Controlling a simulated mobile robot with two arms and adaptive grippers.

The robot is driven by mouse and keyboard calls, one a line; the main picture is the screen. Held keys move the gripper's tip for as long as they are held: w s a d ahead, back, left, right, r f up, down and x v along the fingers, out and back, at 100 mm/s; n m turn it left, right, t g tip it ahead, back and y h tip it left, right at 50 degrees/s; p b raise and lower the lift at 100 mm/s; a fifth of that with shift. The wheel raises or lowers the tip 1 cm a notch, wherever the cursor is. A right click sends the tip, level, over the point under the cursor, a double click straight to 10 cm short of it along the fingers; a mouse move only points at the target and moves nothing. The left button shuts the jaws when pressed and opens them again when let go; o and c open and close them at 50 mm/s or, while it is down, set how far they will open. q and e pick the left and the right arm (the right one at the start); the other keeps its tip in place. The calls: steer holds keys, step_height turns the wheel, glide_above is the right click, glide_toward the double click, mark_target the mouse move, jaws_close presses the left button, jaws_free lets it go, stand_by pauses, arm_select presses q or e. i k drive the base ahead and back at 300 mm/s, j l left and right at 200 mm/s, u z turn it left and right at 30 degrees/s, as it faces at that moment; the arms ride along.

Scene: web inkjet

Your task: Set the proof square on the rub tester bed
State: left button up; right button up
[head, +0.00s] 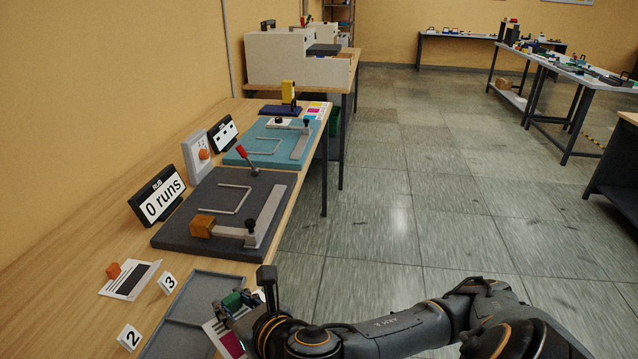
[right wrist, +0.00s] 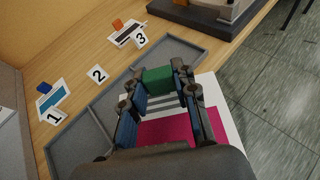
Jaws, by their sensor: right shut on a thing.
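The proof square (head: 232,345) is a white card with a magenta patch, dark stripes and a green block as its grip. My right gripper (head: 238,302) is shut on the green block (right wrist: 158,79), with fingers on both sides. The card (right wrist: 172,131) overlaps the tray's right edge in the right wrist view; I cannot tell whether it touches the tray. The rub tester bed (head: 197,205) is a dark grey slab with a raised U-shaped guide (head: 233,199), beyond my gripper. No proof square lies on it. My left gripper is not in view.
A grey divided tray (head: 185,309) lies beneath the gripper, beside number cards. An orange-block card (head: 129,280) lies near card 3. An orange block (head: 202,226) and metal arm (head: 262,215) occupy the tester's front. A display (head: 160,199) reads 0 runs. A teal bed (head: 269,144) stands farther back.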

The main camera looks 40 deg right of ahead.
mark_target(225, 198)
steer(key=l+z, duration=0.2)
steer(key=z, duration=0.55)
steer(key=i+l+u, duration=0.35)
steer(key=i+l, duration=0.9)
steer(key=l, duration=0.15)
steer(key=u, duration=0.95)
